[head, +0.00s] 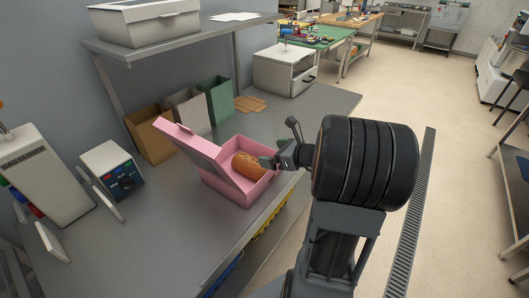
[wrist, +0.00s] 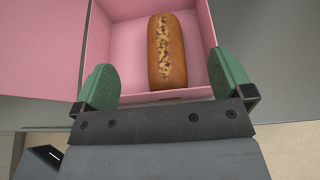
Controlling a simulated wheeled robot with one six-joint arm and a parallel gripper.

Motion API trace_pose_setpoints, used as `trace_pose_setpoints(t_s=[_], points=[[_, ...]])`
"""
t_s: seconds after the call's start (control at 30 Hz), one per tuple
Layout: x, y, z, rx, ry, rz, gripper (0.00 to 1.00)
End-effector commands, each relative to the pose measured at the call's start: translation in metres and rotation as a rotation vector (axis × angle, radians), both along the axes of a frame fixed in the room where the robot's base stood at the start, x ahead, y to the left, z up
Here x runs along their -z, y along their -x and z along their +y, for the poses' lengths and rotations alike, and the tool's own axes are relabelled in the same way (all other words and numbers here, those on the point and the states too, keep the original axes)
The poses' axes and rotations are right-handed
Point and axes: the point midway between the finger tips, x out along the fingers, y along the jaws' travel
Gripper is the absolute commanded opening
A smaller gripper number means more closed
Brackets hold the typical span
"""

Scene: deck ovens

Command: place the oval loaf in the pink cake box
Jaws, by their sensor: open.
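The oval loaf (head: 249,166) is brown with a seeded strip on top. It lies inside the open pink cake box (head: 238,199), whose lid (head: 187,142) leans open to the left. In the wrist view the loaf (wrist: 167,52) rests lengthwise on the floor of the pink box (wrist: 118,10). My gripper (head: 272,163) is at the box's right side; its green fingertips also show in the wrist view (wrist: 166,85). They are spread wide, with the near end of the loaf between and just beyond them. Neither finger touches the loaf in the wrist view.
Brown, white and green paper bags (head: 189,112) stand behind the box. A small device with a dark panel (head: 113,170) stands to the left, and a white cabinet (head: 283,72) at the far end. The grey counter (head: 160,235) is clear in front of the box.

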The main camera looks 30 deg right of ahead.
Motion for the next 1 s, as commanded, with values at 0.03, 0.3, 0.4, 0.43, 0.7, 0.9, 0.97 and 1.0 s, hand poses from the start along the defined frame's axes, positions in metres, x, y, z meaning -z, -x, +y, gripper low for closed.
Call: trace_pose_setpoints(t_s=[0.03,0.3,0.4,0.43,0.7,0.9,0.97,1.0], points=[[-0.004,0.01,-0.005,0.004,0.003,-0.001,0.99],[-0.02,0.044,-0.022,0.003,0.001,-0.001,0.99],[-0.023,0.052,-0.025,0.002,0.0,0.0,0.99],[-0.024,0.053,-0.026,0.001,0.0,0.0,0.99],[-0.026,0.058,-0.028,-0.001,0.0,0.002,0.99],[-0.026,0.058,-0.028,-0.001,-0.001,0.001,0.99],[-0.026,0.058,-0.028,-0.001,0.0,0.001,0.99],[-0.026,0.058,-0.028,-0.001,0.0,0.001,0.99]])
